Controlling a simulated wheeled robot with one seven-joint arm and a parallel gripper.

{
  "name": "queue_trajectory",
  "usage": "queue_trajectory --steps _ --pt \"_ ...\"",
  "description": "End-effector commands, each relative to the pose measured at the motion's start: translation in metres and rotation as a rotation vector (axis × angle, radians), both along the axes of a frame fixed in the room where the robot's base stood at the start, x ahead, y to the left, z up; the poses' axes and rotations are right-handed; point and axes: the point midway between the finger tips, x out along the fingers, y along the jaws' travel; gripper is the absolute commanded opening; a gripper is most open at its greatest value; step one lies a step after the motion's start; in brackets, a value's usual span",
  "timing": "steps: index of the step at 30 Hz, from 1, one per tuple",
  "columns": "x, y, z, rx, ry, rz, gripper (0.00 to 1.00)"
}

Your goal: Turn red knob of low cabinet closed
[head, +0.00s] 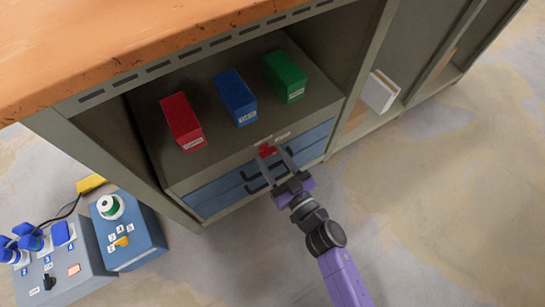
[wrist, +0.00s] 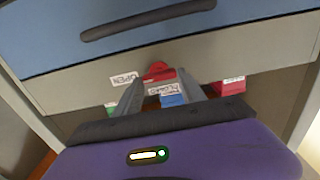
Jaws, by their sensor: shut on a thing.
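The low cabinet (head: 185,187) stands under the orange worktop, with blue drawers on its front. Its red knob (head: 266,150) sits on the grey strip above the drawers and also shows in the wrist view (wrist: 158,70). My gripper (head: 271,156) reaches it from the front, its two fingers shut on the knob from either side, as the wrist view (wrist: 160,77) shows. White labels lie by the knob; one reads "OPEN" (wrist: 124,79). The knob's exact turn angle is hard to tell, as the fingers partly cover it.
Red (head: 181,120), blue (head: 236,96) and green (head: 285,76) boxes stand on the cabinet top. Dark drawer handles (head: 257,187) are close to my gripper. Socket boxes (head: 130,232) stand on the floor at left. The floor at right is clear.

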Motion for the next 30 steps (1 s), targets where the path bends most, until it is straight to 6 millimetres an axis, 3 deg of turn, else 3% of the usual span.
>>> queue_trajectory --steps 14,30 --pt "-0.0005 0.0002 0.0004 -0.104 -0.070 0.000 0.07" --pt "-0.0018 0.0020 -0.0010 -0.507 -0.344 0.000 0.07"
